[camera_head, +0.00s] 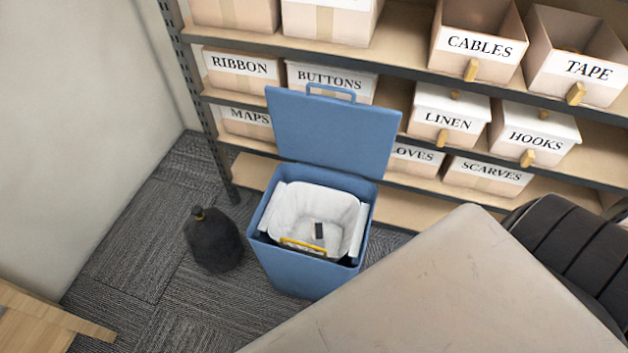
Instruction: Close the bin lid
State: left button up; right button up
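The blue bin (293,275) stands upright on the carpet in front of the shelves. Its blue lid (333,135) is open, standing up at the bin's back edge with a loop handle (331,92) at the top. Inside is a white liner bucket (300,212) with a yellow handle (303,246) at its front. A small dark item lies in the bucket. Neither of my grippers shows in this view.
A dark tied bag (214,241) sits on the carpet left of the bin. A shelf rack (395,212) with labelled boxes stands behind the lid. A pale tabletop (450,290) fills the lower right, beside a black ribbed object (570,250). Wooden furniture (45,320) is at lower left.

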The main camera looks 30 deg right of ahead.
aim_at(351, 136)
jog(key=k+l+z, duration=0.15)
jog(key=l, duration=0.25)
jog(key=k+l+z, duration=0.15)
jog(key=l, duration=0.3)
jog(key=l+z, duration=0.15)
jog(key=l, duration=0.25)
